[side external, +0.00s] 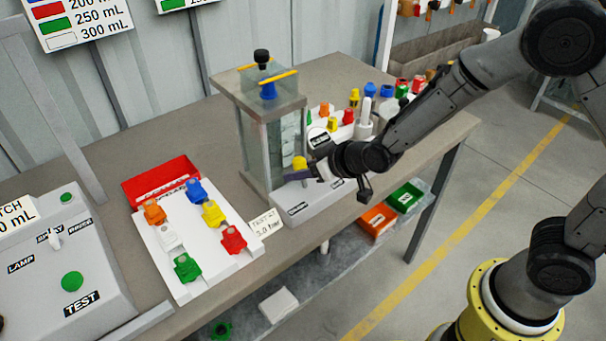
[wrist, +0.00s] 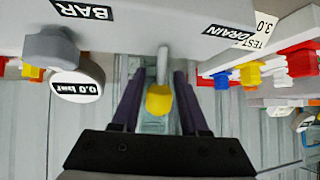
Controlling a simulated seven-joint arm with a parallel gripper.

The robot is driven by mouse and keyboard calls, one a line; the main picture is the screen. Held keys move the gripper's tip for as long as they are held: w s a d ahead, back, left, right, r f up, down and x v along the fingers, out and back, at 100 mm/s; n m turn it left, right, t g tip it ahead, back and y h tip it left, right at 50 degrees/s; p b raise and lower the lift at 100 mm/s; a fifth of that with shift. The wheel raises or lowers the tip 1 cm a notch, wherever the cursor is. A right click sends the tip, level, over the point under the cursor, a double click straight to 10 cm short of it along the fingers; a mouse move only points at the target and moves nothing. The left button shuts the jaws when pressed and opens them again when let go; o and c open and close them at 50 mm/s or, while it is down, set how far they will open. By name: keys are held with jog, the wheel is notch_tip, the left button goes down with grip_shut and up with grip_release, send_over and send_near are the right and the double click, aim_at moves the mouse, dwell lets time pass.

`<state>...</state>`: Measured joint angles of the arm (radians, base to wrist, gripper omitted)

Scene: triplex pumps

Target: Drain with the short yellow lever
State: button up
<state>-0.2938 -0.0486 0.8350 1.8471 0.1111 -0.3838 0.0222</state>
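The short yellow lever has a grey stem and a yellow knob (wrist: 159,99) and stands on the pump's grey base (side external: 300,203). The knob also shows in the side view (side external: 299,162). A DRAIN label (wrist: 228,31) is on the base near the lever in the wrist view. My gripper (wrist: 158,100) has its two dark fingers apart, one on each side of the yellow knob, with a gap on both sides. In the side view my gripper (side external: 312,172) reaches in from the right at the knob; its fingertips are partly hard to make out.
A round gauge (wrist: 76,85) reading 0.0 stands beside the lever. A clear tank (side external: 275,140) rises behind it. A white tray (side external: 170,250) with several coloured valve pieces is at left, near a grey test box (side external: 62,262). Several coloured parts stand behind my arm.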

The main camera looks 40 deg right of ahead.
jog(key=shift+s+f, duration=0.1)
jog(key=shift+f, duration=0.05)
jog(key=shift+s, duration=0.1)
jog(key=shift+s+r, duration=0.2)
jog(key=v, duration=1.3)
jog(key=shift+d, duration=0.1)
